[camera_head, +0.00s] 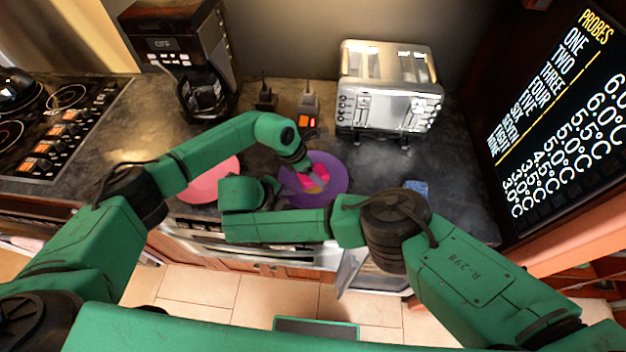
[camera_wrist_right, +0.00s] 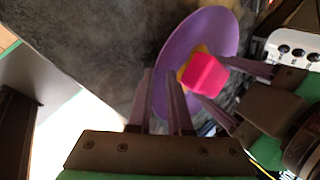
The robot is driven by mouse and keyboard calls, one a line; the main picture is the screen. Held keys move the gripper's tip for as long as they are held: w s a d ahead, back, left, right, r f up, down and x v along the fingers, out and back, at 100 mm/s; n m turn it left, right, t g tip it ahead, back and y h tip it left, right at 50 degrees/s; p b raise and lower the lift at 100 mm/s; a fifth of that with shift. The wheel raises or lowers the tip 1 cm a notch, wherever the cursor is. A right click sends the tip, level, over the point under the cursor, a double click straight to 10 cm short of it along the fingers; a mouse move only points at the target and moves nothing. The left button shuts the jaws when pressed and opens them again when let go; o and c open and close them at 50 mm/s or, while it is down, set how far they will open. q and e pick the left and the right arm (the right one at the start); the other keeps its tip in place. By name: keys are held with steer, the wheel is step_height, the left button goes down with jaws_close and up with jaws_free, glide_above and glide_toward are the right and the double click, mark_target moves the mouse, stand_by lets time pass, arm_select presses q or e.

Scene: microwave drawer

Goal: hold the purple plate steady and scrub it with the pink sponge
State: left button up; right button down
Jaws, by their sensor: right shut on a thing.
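The purple plate (camera_head: 333,183) is at the middle of the dark counter in the head view, and it also shows in the right wrist view (camera_wrist_right: 221,30). My right gripper (camera_wrist_right: 164,95) is shut on its near rim, one finger on each side; in the head view this gripper (camera_head: 277,187) is at the plate's left edge. The pink sponge (camera_wrist_right: 203,76) is over the plate's face, with an orange-yellow patch beside it. My left gripper (camera_wrist_right: 232,88) has its fingers on both sides of the sponge, and the sponge (camera_head: 312,173) is partly hidden by it in the head view.
A pink plate (camera_head: 213,184) lies left of the purple one. A toaster (camera_head: 388,88), a coffee maker (camera_head: 188,55) and two small dark items stand behind. A blue block (camera_head: 416,187) lies right. The stove (camera_head: 60,122) is far left. Counter right of the plate is mostly clear.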

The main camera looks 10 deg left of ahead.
arm_select(q)
steer(key=shift+f, duration=0.45)
steer(key=shift+d, duration=0.1)
arm_select(e)
steer(key=shift+s, duration=0.1)
